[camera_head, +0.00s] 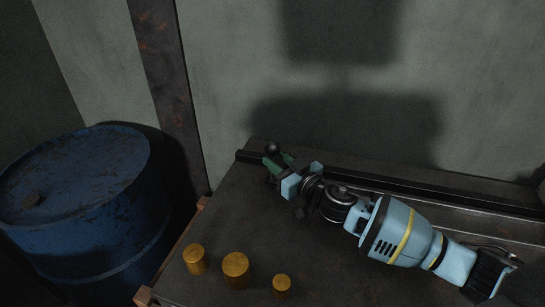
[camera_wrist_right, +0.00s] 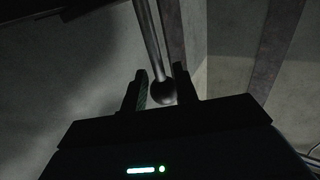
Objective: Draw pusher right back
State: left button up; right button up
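My right gripper (camera_head: 277,163) reaches in from the right along the back of the dark table, its fingers pointing to the far left. Just beyond its fingertips is a dark round knob (camera_head: 272,148), which I take to be the pusher's handle. In the right wrist view the knob (camera_wrist_right: 163,92) sits at the end of a metal rod (camera_wrist_right: 150,40). There it appears between the two spread fingers (camera_wrist_right: 160,85), close to the right one. I cannot tell whether either finger touches it. My left gripper is not in view.
A dark rail (camera_head: 420,192) runs along the table's back edge, partly behind my arm. Three brass-coloured cylinders (camera_head: 236,268) stand on the front left of the table (camera_head: 330,275). A blue drum (camera_head: 75,180) stands left of the table. A grey wall (camera_head: 470,80) rises behind.

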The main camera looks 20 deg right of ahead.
jog(key=shift+x, duration=1.1)
jog(key=shift+c, duration=0.4)
grip_shut()
jog(key=shift+r, duration=0.1)
